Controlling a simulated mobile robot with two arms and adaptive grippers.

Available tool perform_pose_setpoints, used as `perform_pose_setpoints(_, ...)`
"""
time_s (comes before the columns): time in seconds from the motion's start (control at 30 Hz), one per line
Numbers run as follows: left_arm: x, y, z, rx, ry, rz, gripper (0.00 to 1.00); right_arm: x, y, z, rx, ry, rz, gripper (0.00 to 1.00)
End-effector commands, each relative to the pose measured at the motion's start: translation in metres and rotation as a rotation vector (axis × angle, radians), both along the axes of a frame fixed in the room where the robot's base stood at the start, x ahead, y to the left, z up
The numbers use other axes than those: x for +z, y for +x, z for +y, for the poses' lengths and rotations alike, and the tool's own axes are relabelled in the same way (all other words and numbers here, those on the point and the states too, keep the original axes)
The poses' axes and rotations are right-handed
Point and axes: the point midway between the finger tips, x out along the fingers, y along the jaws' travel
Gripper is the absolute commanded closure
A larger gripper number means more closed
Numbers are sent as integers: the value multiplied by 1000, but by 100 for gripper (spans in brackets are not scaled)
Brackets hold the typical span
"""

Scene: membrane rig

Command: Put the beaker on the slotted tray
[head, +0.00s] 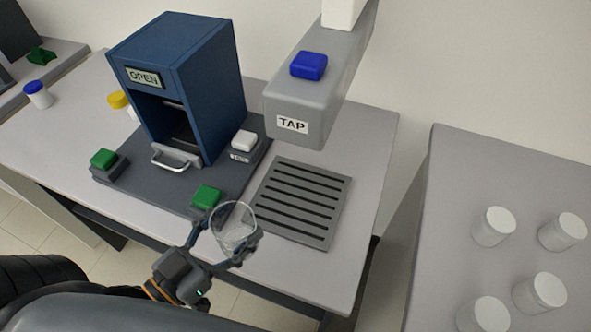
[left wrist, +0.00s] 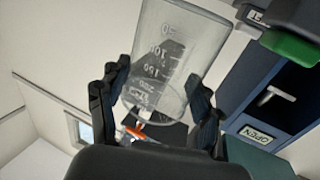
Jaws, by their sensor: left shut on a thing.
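The clear glass beaker (head: 234,226) is in my left gripper (head: 223,243), whose fingers are shut on its sides. In the left wrist view the beaker (left wrist: 178,62) shows its printed volume marks between the two fingers (left wrist: 160,100). In the head view the beaker is near the table's front edge, to the left of the slotted tray (head: 299,181). The slotted tray is a flat grey plate with dark slots, lying below the TAP block, and it is empty. My right gripper is not in view.
The grey TAP block (head: 306,108) with a blue button (head: 309,65) overhangs the tray's back. A blue cabinet (head: 190,85) marked OPEN stands left, on a dark base with green buttons (head: 206,196). Several white-lidded jars (head: 493,226) stand on the right table.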

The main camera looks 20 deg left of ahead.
Motion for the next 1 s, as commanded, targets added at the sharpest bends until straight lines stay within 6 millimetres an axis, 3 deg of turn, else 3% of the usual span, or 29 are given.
perform_pose_setpoints(0.17,2,13,-6,-11,-4,-5,68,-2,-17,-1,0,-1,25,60)
perform_pose_setpoints(0.4,1,53,-20,-11,-2,-8,68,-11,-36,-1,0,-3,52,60)
perform_pose_setpoints(0.53,0,73,-27,-10,-2,-8,68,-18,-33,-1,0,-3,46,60)
perform_pose_setpoints(0.7,3,100,-37,-9,0,-6,68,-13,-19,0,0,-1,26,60)
perform_pose_setpoints(1.0,4,152,-55,-6,-2,-3,68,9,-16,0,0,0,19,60)
